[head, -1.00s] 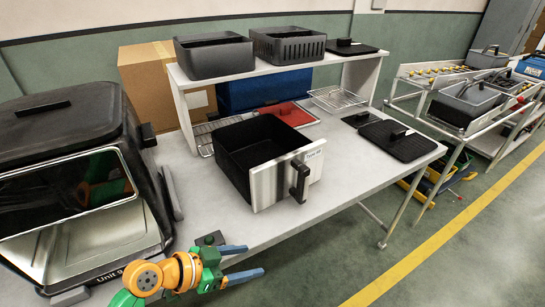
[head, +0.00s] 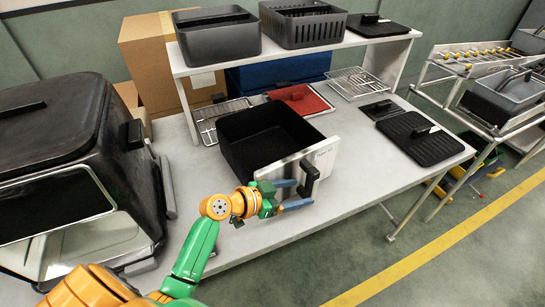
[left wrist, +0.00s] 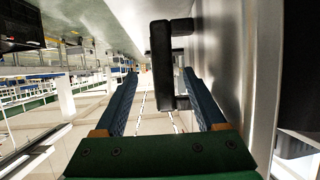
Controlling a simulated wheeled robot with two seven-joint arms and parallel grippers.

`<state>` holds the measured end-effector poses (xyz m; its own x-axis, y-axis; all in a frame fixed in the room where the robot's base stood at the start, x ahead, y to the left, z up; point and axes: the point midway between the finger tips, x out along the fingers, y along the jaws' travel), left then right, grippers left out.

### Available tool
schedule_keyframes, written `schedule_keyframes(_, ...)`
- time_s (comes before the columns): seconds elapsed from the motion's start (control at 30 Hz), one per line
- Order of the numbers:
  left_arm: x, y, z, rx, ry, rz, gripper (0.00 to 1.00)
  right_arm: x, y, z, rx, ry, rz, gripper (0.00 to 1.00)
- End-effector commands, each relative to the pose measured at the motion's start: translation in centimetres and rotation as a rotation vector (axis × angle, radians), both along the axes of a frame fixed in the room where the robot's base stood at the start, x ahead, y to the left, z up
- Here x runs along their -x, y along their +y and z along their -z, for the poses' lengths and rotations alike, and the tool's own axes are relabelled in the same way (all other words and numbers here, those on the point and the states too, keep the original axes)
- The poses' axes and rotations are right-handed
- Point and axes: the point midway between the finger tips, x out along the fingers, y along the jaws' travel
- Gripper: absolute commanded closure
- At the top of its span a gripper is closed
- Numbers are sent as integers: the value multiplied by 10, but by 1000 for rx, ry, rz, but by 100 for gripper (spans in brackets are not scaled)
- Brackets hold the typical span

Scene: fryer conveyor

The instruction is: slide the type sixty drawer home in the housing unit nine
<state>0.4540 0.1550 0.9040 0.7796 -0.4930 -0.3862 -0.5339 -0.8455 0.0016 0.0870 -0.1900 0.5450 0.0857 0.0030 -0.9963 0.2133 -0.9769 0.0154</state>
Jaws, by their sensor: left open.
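The drawer (head: 240,151) is a black open-topped basket with a silver front panel and a black handle (head: 309,178). It stands on the grey table, outside any housing. Its front faces the lower right. Housing unit nine (head: 50,165) is the large black fryer body at the left, with an open, empty bay. My left gripper (head: 297,193) is open at the drawer front, its fingers beside the handle. In the left wrist view, the handle (left wrist: 161,65) stands between the two open blue fingers (left wrist: 155,105), close to the right one. My right gripper is not in view.
A shelf (head: 290,52) behind carries two black baskets and a flat lid. A wire rack (head: 213,117), a red mat (head: 299,99) and black plates (head: 420,138) lie on the table. The table between drawer and housing is mostly clear.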

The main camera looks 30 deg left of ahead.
Motion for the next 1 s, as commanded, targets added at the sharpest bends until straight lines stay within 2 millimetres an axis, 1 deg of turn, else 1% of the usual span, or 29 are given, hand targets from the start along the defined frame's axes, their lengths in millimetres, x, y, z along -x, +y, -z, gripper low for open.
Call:
schedule_keyframes(0.1,-12,-9,-2,4,0,2,28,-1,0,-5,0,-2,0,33)
schedule_keyframes(0.2,-30,-20,9,5,1,2,28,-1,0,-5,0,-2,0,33)
schedule_keyframes(0.3,-43,-28,17,4,1,1,28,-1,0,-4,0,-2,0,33)
schedule_keyframes(0.4,-48,-31,20,0,1,1,28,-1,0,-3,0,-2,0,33)
schedule_keyframes(0.57,-48,-31,20,-1,1,0,28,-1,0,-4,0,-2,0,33)
schedule_keyframes(0.6,-48,-31,20,-1,1,0,33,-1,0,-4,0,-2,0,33)
schedule_keyframes(0.67,-48,-31,20,-1,1,0,49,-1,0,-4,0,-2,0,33)
schedule_keyframes(0.7,-48,-31,20,-1,1,0,60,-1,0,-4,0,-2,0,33)
schedule_keyframes(0.77,-48,-31,20,0,1,1,76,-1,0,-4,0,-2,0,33)
schedule_keyframes(0.8,-48,-31,20,0,1,1,87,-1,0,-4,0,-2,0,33)
schedule_keyframes(0.83,-48,-31,20,0,1,1,95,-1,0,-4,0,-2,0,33)
schedule_keyframes(0.87,-48,-31,20,0,1,1,100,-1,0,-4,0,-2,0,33)
schedule_keyframes(1.0,-48,-31,20,1,2,1,100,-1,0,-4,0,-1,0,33)
